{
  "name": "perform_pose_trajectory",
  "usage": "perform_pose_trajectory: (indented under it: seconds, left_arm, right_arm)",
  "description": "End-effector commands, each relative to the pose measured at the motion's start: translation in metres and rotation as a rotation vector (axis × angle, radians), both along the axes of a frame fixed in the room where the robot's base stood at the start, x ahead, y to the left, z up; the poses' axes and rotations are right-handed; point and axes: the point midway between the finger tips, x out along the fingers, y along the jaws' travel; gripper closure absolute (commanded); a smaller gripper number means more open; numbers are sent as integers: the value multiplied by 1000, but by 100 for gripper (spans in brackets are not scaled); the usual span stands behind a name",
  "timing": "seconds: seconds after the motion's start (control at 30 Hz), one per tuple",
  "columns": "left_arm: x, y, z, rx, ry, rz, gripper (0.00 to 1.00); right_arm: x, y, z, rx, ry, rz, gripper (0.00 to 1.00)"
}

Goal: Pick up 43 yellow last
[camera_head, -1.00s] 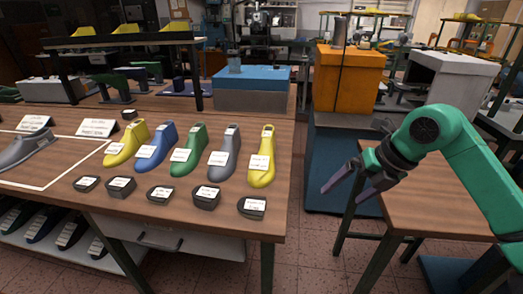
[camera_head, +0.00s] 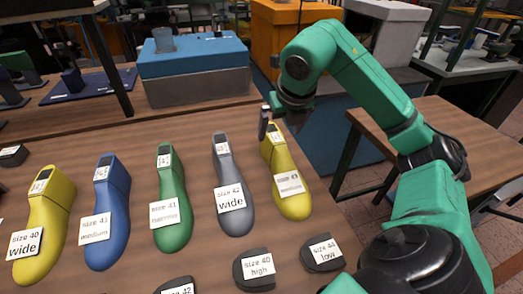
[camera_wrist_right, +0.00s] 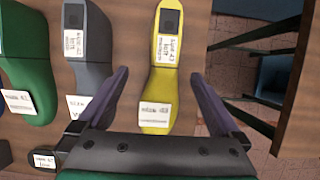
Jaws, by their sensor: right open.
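The yellow last at the right end of the row (camera_head: 289,190) stands on the wooden table, with white labels. In the right wrist view the same yellow last (camera_wrist_right: 166,75) carries a label that seems to read size 43. My right gripper (camera_head: 270,122) is open above the top end of this last in the head view. In the wrist view its two fingers (camera_wrist_right: 158,74) are spread on either side of the last, apart from it and empty. My left gripper is not in view.
A grey last (camera_head: 233,190), a green last (camera_head: 173,215), a blue last (camera_head: 108,220) and another yellow last (camera_head: 45,225) stand to the left. Dark labelled blocks (camera_head: 322,256) lie in front. A blue-topped grey box (camera_head: 195,75) stands behind. The table's right edge is close.

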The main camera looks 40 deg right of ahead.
Motion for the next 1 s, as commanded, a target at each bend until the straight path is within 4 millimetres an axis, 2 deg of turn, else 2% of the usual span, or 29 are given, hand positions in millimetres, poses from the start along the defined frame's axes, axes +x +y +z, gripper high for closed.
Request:
perform_pose_trajectory:
  seconds: [0.03,0.1,0.23,0.37,0.57,0.67,0.83,0.97,1.0]
  left_arm:
    - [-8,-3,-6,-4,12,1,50]
    - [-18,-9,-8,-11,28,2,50]
    - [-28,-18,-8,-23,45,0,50]
    - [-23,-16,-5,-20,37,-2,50]
    - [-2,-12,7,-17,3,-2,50]
    - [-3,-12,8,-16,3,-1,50]
    - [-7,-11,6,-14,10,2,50]
    - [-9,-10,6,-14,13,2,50]
    - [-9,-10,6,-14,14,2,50]
  right_arm:
    - [4,-1,-17,3,10,1,0]
    - [10,-4,-34,3,8,0,0]
    - [21,-7,-57,3,6,1,0]
    - [26,-10,-71,3,5,0,0]
    - [38,-17,-105,5,5,1,0]
    - [42,-19,-113,2,2,0,0]
    - [42,-19,-113,1,1,1,0]
    - [42,-19,-113,1,1,1,50]
    - [42,-19,-113,1,1,1,65]
